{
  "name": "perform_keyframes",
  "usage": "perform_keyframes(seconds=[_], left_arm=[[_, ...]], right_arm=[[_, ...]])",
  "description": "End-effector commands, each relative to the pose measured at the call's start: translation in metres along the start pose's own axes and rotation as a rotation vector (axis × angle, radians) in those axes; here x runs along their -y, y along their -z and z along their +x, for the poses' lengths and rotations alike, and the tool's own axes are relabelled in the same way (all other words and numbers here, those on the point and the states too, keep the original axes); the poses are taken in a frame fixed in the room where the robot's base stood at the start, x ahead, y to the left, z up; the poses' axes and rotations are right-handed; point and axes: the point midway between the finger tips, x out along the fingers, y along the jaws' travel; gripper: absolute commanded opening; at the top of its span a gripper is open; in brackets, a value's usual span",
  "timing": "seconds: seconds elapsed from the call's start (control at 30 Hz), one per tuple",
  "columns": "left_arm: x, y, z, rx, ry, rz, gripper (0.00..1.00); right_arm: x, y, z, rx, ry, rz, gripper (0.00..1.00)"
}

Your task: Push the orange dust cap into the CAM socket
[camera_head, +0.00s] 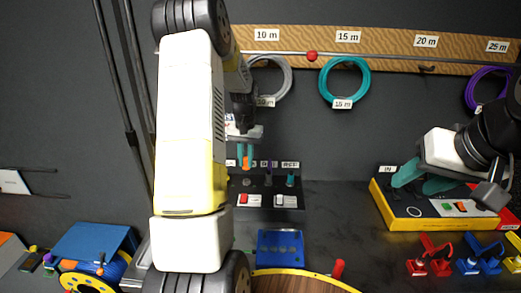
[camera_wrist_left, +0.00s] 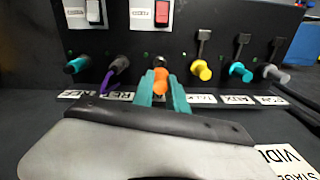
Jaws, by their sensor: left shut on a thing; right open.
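My left gripper (camera_head: 245,154) is shut on the orange dust cap (camera_head: 246,163) in front of the dark socket panel (camera_head: 268,187). In the left wrist view, its teal fingertips (camera_wrist_left: 161,84) close on both sides of the orange cap (camera_wrist_left: 160,86), in the row between the purple and yellow plugs. I cannot read a CAM label. My right gripper (camera_head: 424,180) is open and empty over the yellow-edged case at the right.
In the left wrist view, a purple plug (camera_wrist_left: 119,63) and a yellow plug (camera_wrist_left: 202,70) flank the cap closely. A red switch (camera_wrist_left: 162,13) sits on the panel. A blue tray (camera_head: 280,248) lies in front; the yellow-edged case (camera_head: 415,211) stands right.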

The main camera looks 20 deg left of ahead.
Motion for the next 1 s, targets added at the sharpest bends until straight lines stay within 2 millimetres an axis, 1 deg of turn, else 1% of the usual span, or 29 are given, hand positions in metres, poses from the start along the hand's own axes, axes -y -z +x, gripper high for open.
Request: perform_keyframes(seconds=[0.1,0.2,0.4,0.57,1.0], left_arm=[[0.0,-0.001,0.013,0.003,0.0,0.0,0.0],[0.0,0.0,0.021,0.001,0.0,0.0,0.0],[0.0,0.0,0.031,0.0,0.0,0.0,0.0],[0.0,0.0,0.034,0.0,0.0,0.0,0.0],[-0.001,0.0,0.034,0.0,0.0,0.0,0.0]], right_arm=[[0.0,0.0,0.0,0.0,0.0,0.0,0.45],[0.0,0.0,0.0,0.0,0.0,0.0,0.45],[0.0,0.0,0.0,0.0,0.0,0.0,0.45],[0.0,0.0,0.0,0.0,0.0,0.0,0.45],[0.0,0.0,0.0,0.0,0.0,0.0,0.45]])
